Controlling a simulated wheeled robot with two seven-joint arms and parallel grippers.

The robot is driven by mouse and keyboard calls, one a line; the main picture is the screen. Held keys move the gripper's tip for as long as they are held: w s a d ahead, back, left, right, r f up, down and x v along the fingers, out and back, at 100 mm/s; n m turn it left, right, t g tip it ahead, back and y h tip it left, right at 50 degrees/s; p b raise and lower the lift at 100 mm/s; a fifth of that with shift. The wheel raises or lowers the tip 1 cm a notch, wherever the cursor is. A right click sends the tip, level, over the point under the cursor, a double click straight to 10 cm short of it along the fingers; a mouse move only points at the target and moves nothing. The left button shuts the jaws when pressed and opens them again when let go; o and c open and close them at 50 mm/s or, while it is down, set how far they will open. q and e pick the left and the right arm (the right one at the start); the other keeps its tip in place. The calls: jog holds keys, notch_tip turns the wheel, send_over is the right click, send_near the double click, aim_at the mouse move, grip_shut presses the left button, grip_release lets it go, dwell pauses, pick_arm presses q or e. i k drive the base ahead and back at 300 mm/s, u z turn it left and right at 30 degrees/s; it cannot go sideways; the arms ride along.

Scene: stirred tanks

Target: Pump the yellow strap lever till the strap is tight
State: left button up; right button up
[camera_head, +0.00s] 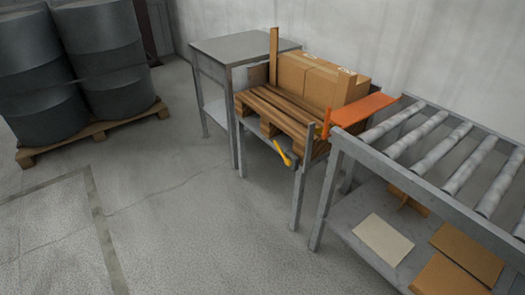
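The yellow lever (283,154) sits at the front edge of the metal stand under a small wooden pallet (265,107), slanting down to the right. A dark part shows beside its lower end. Cardboard boxes (312,80) stand on the pallet, with an upright wooden board (274,55) at their left. A flat orange piece (362,108) lies at the right of the boxes, reaching over the roller table; I cannot tell whether it belongs to the strap. No strap is clearly visible around the boxes, so its tightness cannot be told. Neither of my grippers is in view.
A roller conveyor (430,150) stands at the right, with cardboard pieces (467,252) on its lower shelf. A grey metal table (240,45) stands behind left. Dark drums (100,60) stand on a pallet at far left. The floor (190,220) in front is clear.

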aim_at(287, 162)
jog(key=u, duration=0.15)
jog(key=i, duration=1.1)
jog(key=z, duration=0.4)
jog(key=i, duration=0.6)
jog(key=z, duration=0.05)
